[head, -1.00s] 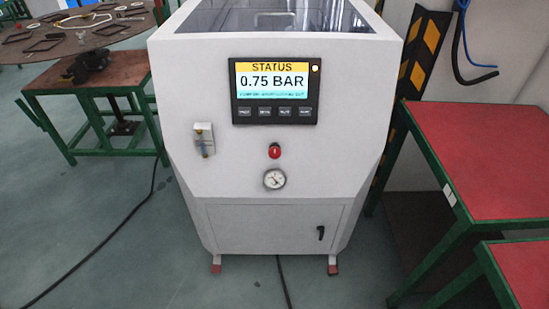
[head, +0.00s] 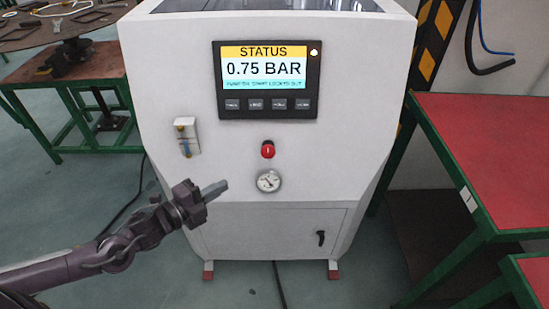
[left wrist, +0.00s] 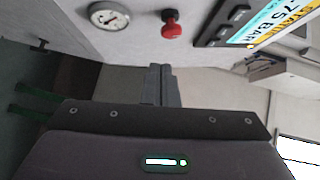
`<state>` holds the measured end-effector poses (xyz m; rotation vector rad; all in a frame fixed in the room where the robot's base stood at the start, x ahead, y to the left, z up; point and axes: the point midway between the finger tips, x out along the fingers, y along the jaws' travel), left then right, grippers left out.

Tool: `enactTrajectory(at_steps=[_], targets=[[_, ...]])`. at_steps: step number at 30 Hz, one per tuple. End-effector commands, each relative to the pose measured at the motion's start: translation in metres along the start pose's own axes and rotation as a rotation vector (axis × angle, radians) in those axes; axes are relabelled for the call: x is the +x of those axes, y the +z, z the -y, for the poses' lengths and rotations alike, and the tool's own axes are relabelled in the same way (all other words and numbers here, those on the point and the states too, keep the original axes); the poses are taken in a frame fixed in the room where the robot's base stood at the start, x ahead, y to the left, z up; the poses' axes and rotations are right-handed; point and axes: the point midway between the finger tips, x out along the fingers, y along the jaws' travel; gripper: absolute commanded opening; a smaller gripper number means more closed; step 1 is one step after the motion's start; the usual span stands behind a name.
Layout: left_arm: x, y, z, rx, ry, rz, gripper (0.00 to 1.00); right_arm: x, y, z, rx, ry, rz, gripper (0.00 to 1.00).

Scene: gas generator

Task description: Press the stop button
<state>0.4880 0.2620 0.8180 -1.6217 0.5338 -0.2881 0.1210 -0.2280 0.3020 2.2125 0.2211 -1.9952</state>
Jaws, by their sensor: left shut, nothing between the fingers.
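The display reads 0.75 BAR. My left gripper (head: 222,188) is shut and empty, in front of the panel, left of the gauge and lower than the button. The fingers appear apart from the button. My right gripper is not in view.
A small valve fitting (head: 187,137) is on the panel left of the button. A red-topped green table (head: 490,150) stands at the right, close to the cabinet. A workbench (head: 80,65) with loose parts is at the left.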

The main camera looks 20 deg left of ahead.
Motion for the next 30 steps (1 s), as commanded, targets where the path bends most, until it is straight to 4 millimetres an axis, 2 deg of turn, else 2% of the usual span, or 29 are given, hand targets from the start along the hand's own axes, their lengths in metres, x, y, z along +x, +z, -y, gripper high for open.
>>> enactTrajectory(at_steps=[2,5,17,23,30], targets=[[0.001,-0.015,0.008,0.027,-0.011,-0.042,0.00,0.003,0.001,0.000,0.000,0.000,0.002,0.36],[0.001,-0.024,0.014,0.040,-0.019,-0.066,0.00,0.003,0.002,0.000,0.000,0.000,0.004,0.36],[0.003,-0.024,0.015,0.041,-0.023,-0.066,0.00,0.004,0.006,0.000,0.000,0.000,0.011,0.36],[0.021,-0.024,0.016,0.041,-0.028,-0.063,0.00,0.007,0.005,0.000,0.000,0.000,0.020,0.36],[0.058,-0.027,0.018,0.040,-0.027,-0.065,0.00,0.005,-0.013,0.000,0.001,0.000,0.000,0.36]])
